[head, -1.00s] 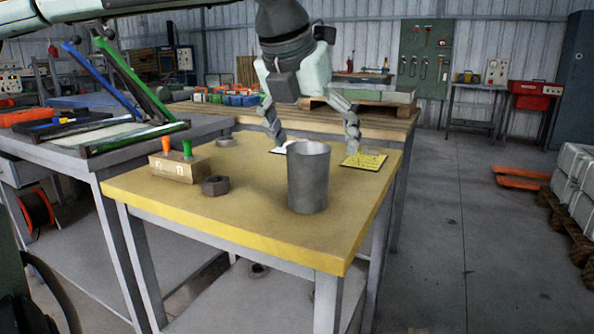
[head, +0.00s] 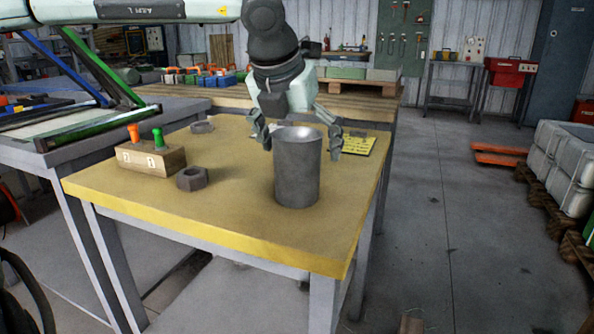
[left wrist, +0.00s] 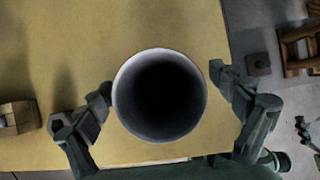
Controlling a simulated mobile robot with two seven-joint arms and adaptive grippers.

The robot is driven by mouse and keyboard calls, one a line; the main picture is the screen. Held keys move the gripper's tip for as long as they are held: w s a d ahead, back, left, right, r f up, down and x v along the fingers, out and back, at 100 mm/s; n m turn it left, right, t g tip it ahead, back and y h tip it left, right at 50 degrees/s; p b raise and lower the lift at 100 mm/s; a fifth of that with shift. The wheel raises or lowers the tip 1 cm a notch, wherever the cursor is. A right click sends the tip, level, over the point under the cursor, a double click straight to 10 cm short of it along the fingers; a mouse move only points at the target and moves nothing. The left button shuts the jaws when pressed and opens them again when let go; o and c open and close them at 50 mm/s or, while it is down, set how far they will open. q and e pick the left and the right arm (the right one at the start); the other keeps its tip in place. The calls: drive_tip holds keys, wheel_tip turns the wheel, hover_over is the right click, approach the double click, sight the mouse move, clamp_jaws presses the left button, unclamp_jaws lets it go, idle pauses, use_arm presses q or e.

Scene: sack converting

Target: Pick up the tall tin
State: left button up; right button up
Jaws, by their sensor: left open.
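The tall tin (head: 297,172) is a grey open-topped cylinder standing upright on the yellow table (head: 235,220), near its right side. In the left wrist view the tin (left wrist: 160,96) is seen from above, with its pale rim and dark inside. My left gripper (head: 303,146) is open, its fingers on either side of the tin's upper part. In the left wrist view the gripper (left wrist: 160,100) has one finger close to each side of the rim; a small gap shows at the right. Whether the left finger touches is unclear. My right gripper is not in view.
A wooden block with orange and green pegs (head: 150,157) and a large nut (head: 193,178) lie left of the tin. Another nut (head: 203,127) is farther back. A yellow card (head: 358,146) lies behind the tin. The front of the table is clear.

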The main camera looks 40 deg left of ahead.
use_arm(q)
drive_tip(key=shift+x, duration=0.8)
drive_tip(key=shift+c, duration=0.3)
drive_tip(key=c, duration=1.2)
drive_tip(key=shift+r, duration=0.1)
drive_tip(key=shift+c, duration=0.2)
